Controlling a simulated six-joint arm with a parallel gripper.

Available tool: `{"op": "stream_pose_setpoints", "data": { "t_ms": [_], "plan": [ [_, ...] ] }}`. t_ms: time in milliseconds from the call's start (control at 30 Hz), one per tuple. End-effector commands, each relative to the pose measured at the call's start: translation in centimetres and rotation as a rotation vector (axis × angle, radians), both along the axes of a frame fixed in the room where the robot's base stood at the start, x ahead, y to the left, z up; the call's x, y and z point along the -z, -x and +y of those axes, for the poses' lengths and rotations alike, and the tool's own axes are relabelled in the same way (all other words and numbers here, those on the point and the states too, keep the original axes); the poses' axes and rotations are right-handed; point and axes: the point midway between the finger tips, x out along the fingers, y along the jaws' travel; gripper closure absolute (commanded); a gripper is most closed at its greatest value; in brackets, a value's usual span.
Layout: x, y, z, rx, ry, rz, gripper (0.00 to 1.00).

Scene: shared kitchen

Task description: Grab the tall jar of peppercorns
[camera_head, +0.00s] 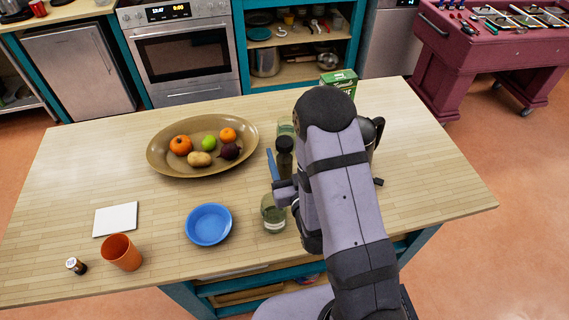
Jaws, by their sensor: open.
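A tall dark jar with a black lid (284,147), which looks like the peppercorn jar, stands on the wooden table just left of my forearm. Its contents are too small to make out, and its lower part is partly hidden by my gripper. My gripper (280,168) is open, with one blue finger upright close along the jar's left side. The other finger is hidden behind my arm. I cannot tell whether the visible finger touches the jar.
A greenish glass jar (273,218) stands close in front of my gripper, and another glass (286,127) stands behind the dark jar. A blue bowl (208,224) and a fruit platter (160,160) lie left. A dark pitcher (378,128) and green box (343,79) stand right and behind.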

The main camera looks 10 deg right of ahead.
Motion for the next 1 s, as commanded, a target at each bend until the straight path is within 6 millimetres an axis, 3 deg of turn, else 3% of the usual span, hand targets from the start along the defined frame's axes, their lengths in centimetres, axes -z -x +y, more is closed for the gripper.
{"op": "stream_pose_setpoints", "data": {
  "t_ms": [333,1000],
  "plan": [
    [0.2,0.5,-0.1,-0.002,-0.018,-0.037,0.41],
    [0.2,-1.6,0.0,-0.002,-0.018,-0.034,0.41]
  ]
}}
